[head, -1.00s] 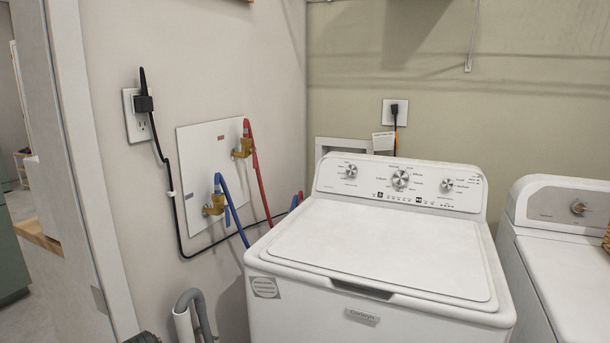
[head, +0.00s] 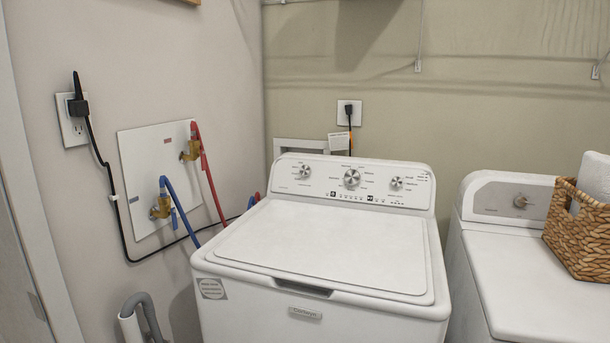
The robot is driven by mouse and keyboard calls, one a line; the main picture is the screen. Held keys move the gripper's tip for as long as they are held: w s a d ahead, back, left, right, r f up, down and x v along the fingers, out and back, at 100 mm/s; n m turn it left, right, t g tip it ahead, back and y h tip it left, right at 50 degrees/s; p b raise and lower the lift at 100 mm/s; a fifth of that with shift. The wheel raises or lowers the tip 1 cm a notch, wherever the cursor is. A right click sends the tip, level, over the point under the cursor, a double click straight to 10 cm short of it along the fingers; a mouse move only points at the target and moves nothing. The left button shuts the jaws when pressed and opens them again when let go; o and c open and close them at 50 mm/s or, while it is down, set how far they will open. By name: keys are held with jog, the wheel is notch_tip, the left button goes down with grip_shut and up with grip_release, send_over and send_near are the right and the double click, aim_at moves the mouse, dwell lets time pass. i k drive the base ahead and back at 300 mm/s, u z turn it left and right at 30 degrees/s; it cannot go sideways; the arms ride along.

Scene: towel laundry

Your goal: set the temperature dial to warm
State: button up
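A white top-loading washer (head: 325,250) stands in the middle of the head view with its lid shut. Its raised back panel carries three silver dials: a left dial (head: 305,171), a larger middle dial (head: 351,178) and a right dial (head: 396,183). Small print surrounds each dial, but it is too small to read surely, so I cannot tell which one is the temperature dial or where it is set. My gripper is not in view.
A white dryer (head: 480,270) stands to the right, with a wicker basket (head: 580,235) holding something white on top. Red and blue hoses (head: 182,208) and a black cord (head: 105,165) run along the left wall. A grey drain hose (head: 148,312) is at lower left.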

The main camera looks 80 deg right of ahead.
aim_at(305, 170)
jog(key=z, duration=0.05)
jog(key=k, duration=1.4)
jog(key=z, duration=0.45)
jog(key=i, duration=0.75)
jog(key=u, duration=0.05)
